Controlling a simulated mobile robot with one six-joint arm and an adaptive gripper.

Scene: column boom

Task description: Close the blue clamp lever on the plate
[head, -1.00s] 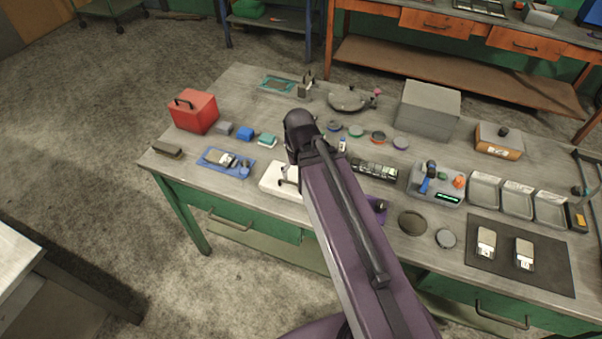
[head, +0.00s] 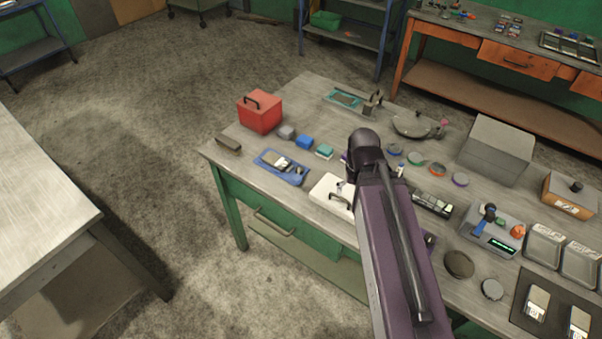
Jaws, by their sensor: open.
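A blue lever (head: 484,220) with a dark knob stands up from a grey plate-like base (head: 476,238) on the right part of the workbench. The base also carries a green part, an orange knob and a small lit display. The lever looks raised, but its exact angle is too small to tell. My purple arm reaches up over the front of the bench, left of this base and apart from it in the picture. My gripper is hidden behind the arm, so its fingers do not show.
The workbench (head: 300,105) is crowded. A red box (head: 260,112), a blue tray (head: 283,167), a white block (head: 328,190) and a grey box (head: 496,150) stand on it. A dark disc (head: 459,264) lies in front of the base. Another table (head: 40,190) stands left, with open floor between.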

